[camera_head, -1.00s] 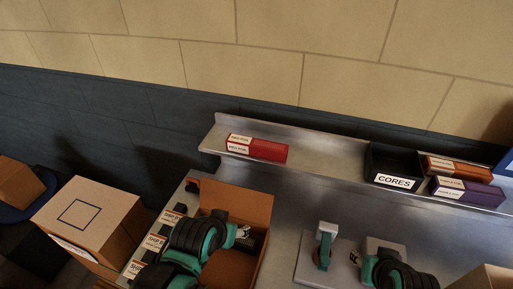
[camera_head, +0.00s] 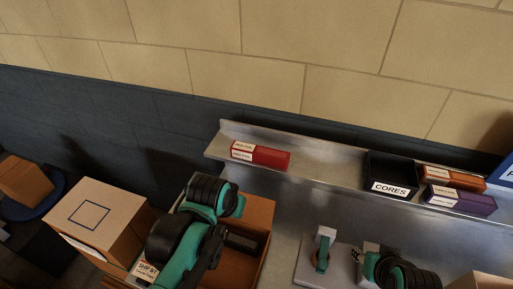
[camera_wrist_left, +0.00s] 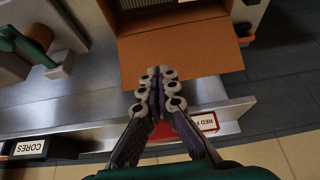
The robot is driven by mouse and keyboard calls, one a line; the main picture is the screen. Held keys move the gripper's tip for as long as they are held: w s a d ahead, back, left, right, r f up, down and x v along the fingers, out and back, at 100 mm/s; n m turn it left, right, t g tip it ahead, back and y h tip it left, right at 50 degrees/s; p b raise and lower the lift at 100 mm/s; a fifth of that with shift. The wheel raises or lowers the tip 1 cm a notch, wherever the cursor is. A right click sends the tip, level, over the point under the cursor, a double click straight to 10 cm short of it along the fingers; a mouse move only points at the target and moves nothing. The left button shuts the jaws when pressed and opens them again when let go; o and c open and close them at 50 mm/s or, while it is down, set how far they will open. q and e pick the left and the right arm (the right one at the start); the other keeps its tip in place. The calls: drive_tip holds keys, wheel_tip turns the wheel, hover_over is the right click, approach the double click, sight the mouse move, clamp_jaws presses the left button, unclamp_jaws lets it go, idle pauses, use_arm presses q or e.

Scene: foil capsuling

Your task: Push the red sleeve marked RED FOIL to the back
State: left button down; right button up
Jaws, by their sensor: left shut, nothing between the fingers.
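The red sleeve (camera_head: 270,157) lies on the left part of the metal shelf, its white label at its left end. In the left wrist view the red sleeve (camera_wrist_left: 205,122) shows partly behind my fingers, its label reading "RED F…". My left gripper (camera_wrist_left: 160,88) is shut and empty, overlapping the sleeve in that view; I cannot tell whether it touches it.
A black CORES bin (camera_head: 390,172), an orange sleeve (camera_head: 455,179) and a purple sleeve (camera_head: 470,201) stand farther right on the shelf. An open cardboard box (camera_head: 261,213) is below the shelf, beside my left arm. The shelf between the red sleeve and the bin is clear.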

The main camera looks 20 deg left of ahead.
sight(256, 157)
use_arm(q)
drive_tip(key=w+r+g+p, duration=0.6)
drive_tip(key=w+r+p, duration=0.6)
drive_tip(key=w+p, duration=0.4)
drive_tip(key=f, duration=0.3)
drive_tip(key=w+f, duration=0.1)
drive_tip(key=f, duration=0.3)
drive_tip(key=f+p, duration=0.1)
drive_tip(key=f, duration=0.2)
drive_tip(key=shift+w+f, duration=0.2)
drive_tip(key=shift+w, duration=0.7)
